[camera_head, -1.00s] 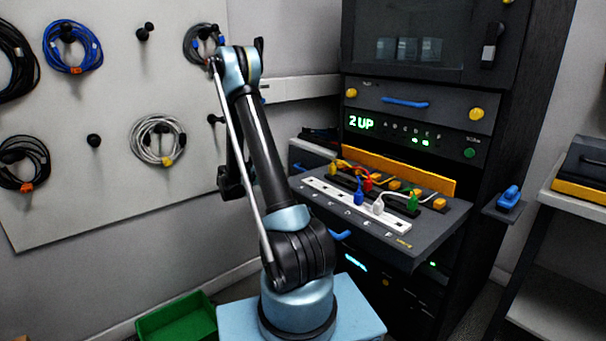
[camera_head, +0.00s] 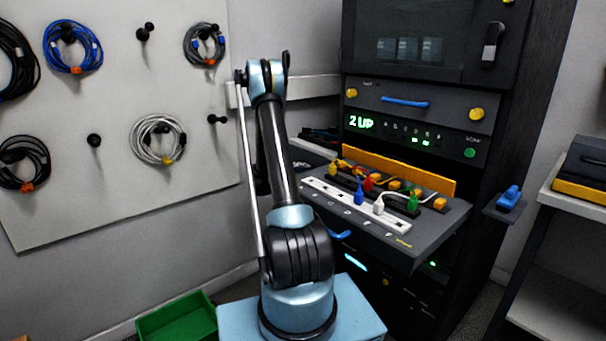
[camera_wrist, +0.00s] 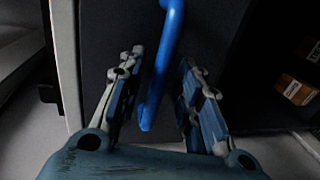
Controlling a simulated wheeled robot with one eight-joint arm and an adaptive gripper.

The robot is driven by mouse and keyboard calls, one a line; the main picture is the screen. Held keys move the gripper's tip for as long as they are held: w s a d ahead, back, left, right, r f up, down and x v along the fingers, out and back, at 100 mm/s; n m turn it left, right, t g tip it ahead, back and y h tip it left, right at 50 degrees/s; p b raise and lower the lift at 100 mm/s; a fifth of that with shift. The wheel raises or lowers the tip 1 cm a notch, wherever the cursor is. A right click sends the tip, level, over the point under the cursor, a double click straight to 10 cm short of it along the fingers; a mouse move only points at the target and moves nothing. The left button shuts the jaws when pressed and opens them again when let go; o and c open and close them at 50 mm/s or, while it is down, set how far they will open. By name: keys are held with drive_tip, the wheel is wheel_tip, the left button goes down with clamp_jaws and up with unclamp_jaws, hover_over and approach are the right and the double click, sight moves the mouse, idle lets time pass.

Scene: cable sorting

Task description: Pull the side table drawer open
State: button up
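In the wrist view a blue bar handle (camera_wrist: 168,45) stands out from a dark grey front panel (camera_wrist: 215,30), which looks like the drawer front. My gripper (camera_wrist: 160,78) is open, with one finger on each side of the handle. The handle runs between the fingers, and a gap shows on both sides of it. I cannot tell from this view whether the drawer is shut or slightly out. In the head view my arm hides the gripper, the handle and most of the side table; only part of a pale top (camera_head: 312,147) shows behind the arm.
A dark rack (camera_head: 520,110) stands right of my arm, with a sloped panel (camera_head: 425,240) of plugs jutting out. A green bin (camera_head: 178,320) is on the floor at lower left. A pegboard (camera_head: 95,190) with coiled cables fills the left. Small brown boxes (camera_wrist: 295,90) lie right of my gripper.

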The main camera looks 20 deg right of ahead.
drive_tip(key=shift+w+d+f, duration=0.1)
drive_tip(key=shift+w+d, duration=0.05)
drive_tip(key=shift+d, duration=0.2)
clamp_jaws()
